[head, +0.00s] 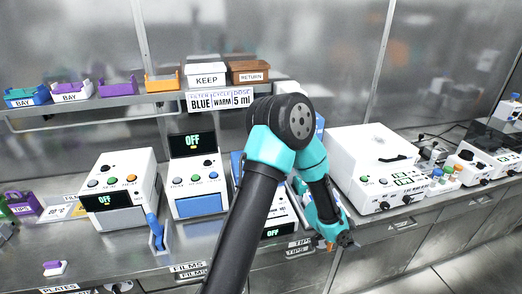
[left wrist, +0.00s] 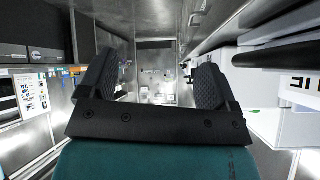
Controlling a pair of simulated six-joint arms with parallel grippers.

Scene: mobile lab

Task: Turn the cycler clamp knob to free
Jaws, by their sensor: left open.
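A large white machine (head: 372,170) stands on the right half of the bench, with green displays and dark knobs on its front. I cannot read which knob is the cycler clamp knob. A dark knob (head: 384,205) sits low on its front. My left gripper (head: 343,241) hangs at the bench's front edge, to the left of and below that machine, touching no knob that I can see. In the left wrist view the left gripper (left wrist: 152,85) is open, with nothing between its fingers. My right gripper is not in view.
My left arm hides part of the middle bench. Two white devices with OFF displays (head: 120,185) (head: 194,175) stand to the left. A blue lever (head: 155,230) stands near the front edge. A shelf (head: 110,103) with coloured bins runs behind. More instruments (head: 482,160) stand at right.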

